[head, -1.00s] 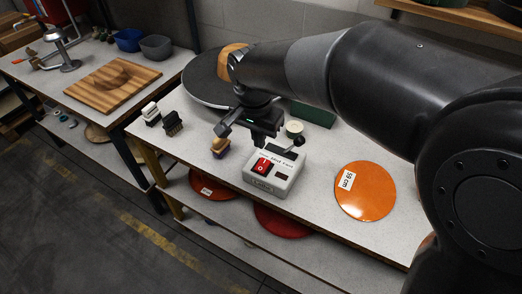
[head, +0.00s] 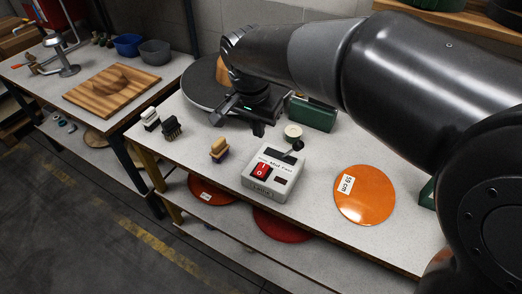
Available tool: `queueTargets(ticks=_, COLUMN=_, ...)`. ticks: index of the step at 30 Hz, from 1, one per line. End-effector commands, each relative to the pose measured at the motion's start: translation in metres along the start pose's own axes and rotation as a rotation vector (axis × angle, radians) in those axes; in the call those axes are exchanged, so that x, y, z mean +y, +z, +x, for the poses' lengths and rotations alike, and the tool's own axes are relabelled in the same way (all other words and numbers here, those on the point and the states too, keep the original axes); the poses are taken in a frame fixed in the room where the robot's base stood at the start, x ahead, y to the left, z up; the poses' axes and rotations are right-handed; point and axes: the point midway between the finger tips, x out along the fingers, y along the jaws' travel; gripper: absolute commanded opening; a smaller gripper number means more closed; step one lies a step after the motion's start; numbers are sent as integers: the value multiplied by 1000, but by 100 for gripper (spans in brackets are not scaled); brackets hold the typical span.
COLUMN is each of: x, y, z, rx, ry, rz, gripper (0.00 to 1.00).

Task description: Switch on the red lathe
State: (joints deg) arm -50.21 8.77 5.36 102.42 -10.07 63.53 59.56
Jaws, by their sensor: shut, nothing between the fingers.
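A pale grey control box (head: 276,174) sits near the front edge of the workbench. It carries a red rocker switch (head: 261,170) marked I and O, a small dark window and a black speed lever (head: 293,149) beside the words Slow, Mid, Fast. I cannot tell which way the rocker is tipped. My gripper (head: 240,124) is shut and empty, behind and left of the box and apart from it. A large dark round disc (head: 196,92) lies behind my gripper, partly hidden by my arm. A red machine part (head: 60,12) is cut off at the top left; I cannot tell if it is the lathe.
A wooden brush (head: 219,149) and two dark brushes (head: 171,130) stand left of the box. An orange disc (head: 364,196) lies to its right. A green box (head: 312,113) and a small round tin (head: 293,132) are behind it. The left bench holds a wooden board (head: 105,98).

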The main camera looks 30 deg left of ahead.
Motion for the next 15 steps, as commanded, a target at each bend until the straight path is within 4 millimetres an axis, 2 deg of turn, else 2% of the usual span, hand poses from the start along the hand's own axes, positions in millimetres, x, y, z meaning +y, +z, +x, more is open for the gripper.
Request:
queueTargets(ticks=5, x=0, y=0, z=2, rx=0, ry=0, rz=0, gripper=0)
queueTargets(ticks=8, x=0, y=0, z=10, rx=-1, ry=1, rz=-1, gripper=0)
queueTargets(ticks=11, x=0, y=1, z=25, rx=-2, ry=2, rz=-1, gripper=0)
queueTargets(ticks=15, x=1, y=1, z=54, rx=-2, ry=4, rz=-2, gripper=0)
